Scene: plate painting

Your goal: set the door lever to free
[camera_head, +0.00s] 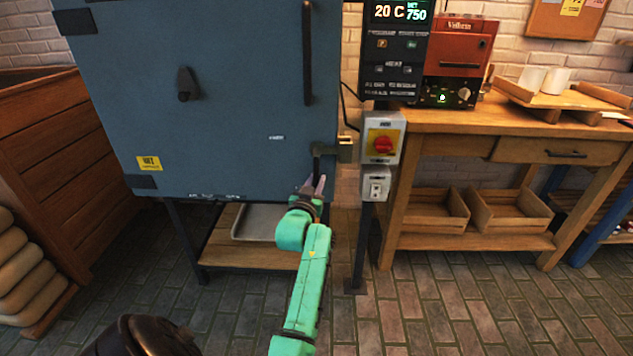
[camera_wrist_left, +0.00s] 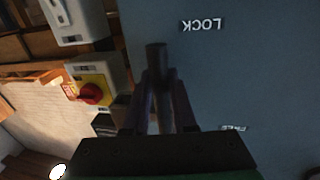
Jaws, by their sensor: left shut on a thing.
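The door lever (camera_head: 316,165) is a dark bar hanging about straight down from a brass-coloured latch (camera_head: 325,149) at the lower right of the blue-grey kiln door (camera_head: 235,95). My left gripper (camera_head: 315,186) is at its lower end, shut on it. In the left wrist view the lever's dark end (camera_wrist_left: 157,58) shows between the two fingers (camera_wrist_left: 160,105). That view is upside down: a LOCK label (camera_wrist_left: 204,25) lies near the lever's end, and a partly hidden FREE label (camera_wrist_left: 236,127) lies farther up the door. My right gripper is not in view.
Just right of the lever stands a post with a grey-yellow switch box with a red knob (camera_head: 383,145) and a smaller switch (camera_head: 375,187) below. A wooden workbench (camera_head: 470,118) is at right. A tray (camera_head: 258,222) sits under the kiln. The brick floor in front is clear.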

